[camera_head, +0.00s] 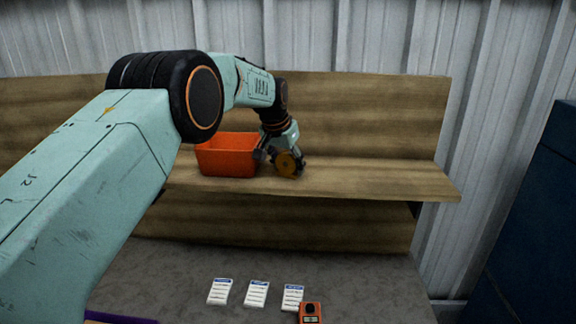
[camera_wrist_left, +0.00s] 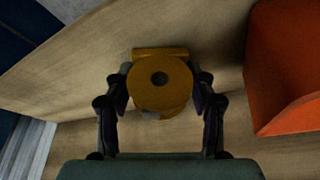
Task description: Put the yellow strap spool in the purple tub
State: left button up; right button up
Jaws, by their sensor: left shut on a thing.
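The yellow strap spool (camera_head: 287,164) is at the wooden shelf, just right of the orange bin. It also shows in the left wrist view (camera_wrist_left: 160,86), round with a dark centre hole, between the two fingers. My left gripper (camera_head: 279,160) is shut on the spool; it also shows in the left wrist view (camera_wrist_left: 160,95). I cannot tell whether the spool touches the shelf. A purple edge (camera_head: 120,317) shows at the bottom left of the head view, partly hidden by my left arm; it may be the tub's rim. My right gripper is not in view.
The orange bin (camera_head: 228,160) stands on the wooden shelf (camera_head: 380,180), close to the left gripper. Three white cards (camera_head: 257,293) and an orange device (camera_head: 311,313) lie on the grey surface (camera_head: 370,285) below. A dark blue cabinet (camera_head: 540,210) stands at right. The shelf's right part is clear.

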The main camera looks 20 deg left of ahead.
aim_at(287, 152)
pick_arm(q)
notch_tip(287, 152, up, 9)
jog(key=shift+b, duration=0.35)
jog(key=shift+r, duration=0.45)
jog(key=shift+s, duration=0.2)
